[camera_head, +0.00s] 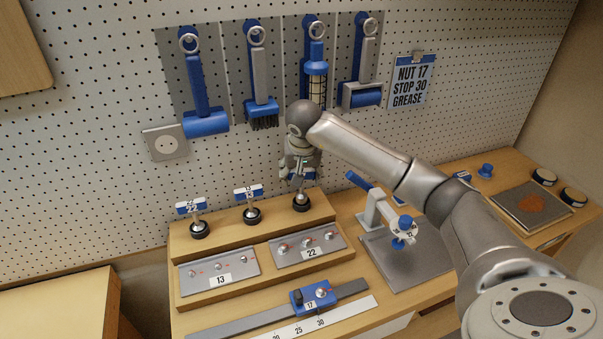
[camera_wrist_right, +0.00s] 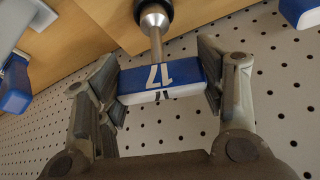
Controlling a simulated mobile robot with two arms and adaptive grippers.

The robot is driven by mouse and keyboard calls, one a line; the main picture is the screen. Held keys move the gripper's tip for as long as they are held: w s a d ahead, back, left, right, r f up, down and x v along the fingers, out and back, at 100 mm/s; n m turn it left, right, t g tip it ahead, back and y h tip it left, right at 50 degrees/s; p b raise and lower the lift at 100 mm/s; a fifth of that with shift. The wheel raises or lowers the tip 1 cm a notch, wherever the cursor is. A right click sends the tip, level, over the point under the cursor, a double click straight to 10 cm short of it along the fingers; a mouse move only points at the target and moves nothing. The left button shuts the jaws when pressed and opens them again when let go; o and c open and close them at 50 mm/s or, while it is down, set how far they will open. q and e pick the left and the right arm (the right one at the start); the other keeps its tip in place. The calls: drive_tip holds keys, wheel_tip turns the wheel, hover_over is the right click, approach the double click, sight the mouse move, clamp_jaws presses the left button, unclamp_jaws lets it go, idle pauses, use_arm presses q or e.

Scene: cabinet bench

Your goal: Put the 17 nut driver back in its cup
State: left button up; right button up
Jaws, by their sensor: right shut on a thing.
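The 17 nut driver (camera_wrist_right: 158,80) has a blue and white T-handle marked 17 and a metal shaft. My right gripper (camera_wrist_right: 160,88) is shut on its handle, a finger at each end. In the head view the right gripper (camera_head: 301,175) is above the right end of the wooden block, with the driver upright below it. The driver's socket end meets a black cup (camera_head: 302,206); the wrist view shows the metal end at the cup's black ring (camera_wrist_right: 146,5). How deep it sits is hidden. My left gripper is not in view.
Two other T-handle drivers, the 22 (camera_head: 191,208) and another (camera_head: 249,193), stand in cups to the left on the wooden block (camera_head: 228,227). A grey press (camera_head: 380,215) stands right of the block. Brushes and rollers hang on the pegboard (camera_head: 240,150) behind.

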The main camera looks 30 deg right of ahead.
drive_tip(key=shift+f+b, duration=0.6)
drive_tip(key=shift+f, duration=0.3)
drive_tip(key=o, duration=1.3)
drive_tip(key=v, duration=1.2)
